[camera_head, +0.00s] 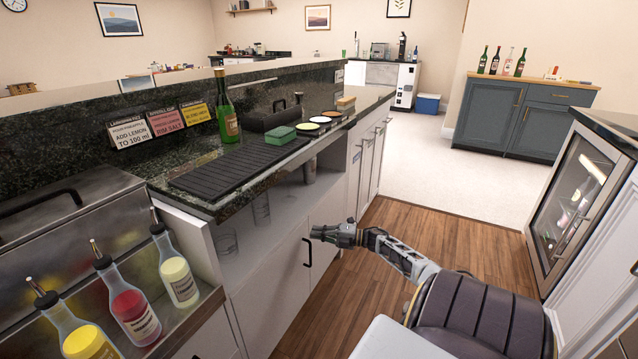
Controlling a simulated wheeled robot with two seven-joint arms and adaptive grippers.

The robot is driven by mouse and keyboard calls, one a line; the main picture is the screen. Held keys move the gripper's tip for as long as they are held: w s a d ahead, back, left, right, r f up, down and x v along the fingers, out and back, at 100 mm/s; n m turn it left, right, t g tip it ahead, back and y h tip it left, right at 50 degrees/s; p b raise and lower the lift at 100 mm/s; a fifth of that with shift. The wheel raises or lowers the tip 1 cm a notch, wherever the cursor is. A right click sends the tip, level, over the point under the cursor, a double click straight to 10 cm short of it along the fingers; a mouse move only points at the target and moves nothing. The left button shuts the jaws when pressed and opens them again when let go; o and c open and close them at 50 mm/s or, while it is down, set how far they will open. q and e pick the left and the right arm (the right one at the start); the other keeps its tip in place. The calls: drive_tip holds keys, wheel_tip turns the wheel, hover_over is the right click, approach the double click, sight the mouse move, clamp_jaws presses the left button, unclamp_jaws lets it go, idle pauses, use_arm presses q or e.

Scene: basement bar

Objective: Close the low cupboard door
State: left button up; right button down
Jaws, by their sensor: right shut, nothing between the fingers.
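The low white cupboard door (290,289) is under the dark bar counter, below an open niche. Its black vertical handle (308,253) faces the wooden floor. It looks about flush with the cupboard front, but I cannot tell whether a small gap remains. My right gripper (317,232) is shut and empty. It appears just above and right of the handle, with its fingers pointing left toward the cupboard front. I cannot tell whether it touches the door. My left gripper is not in view.
Glasses (262,209) stand in the niche. A bottle rail (205,305) with several syrup bottles juts out at lower left. A green bottle (226,108) stands on the counter. A glass-door fridge (577,205) is at right. The wooden floor (420,228) between is clear.

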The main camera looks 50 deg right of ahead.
drive_tip(key=s+d, duration=0.6)
drive_tip(key=d, duration=0.2)
drive_tip(key=shift+s+d, duration=0.2)
drive_tip(key=shift+s, duration=0.1)
idle(0.7)
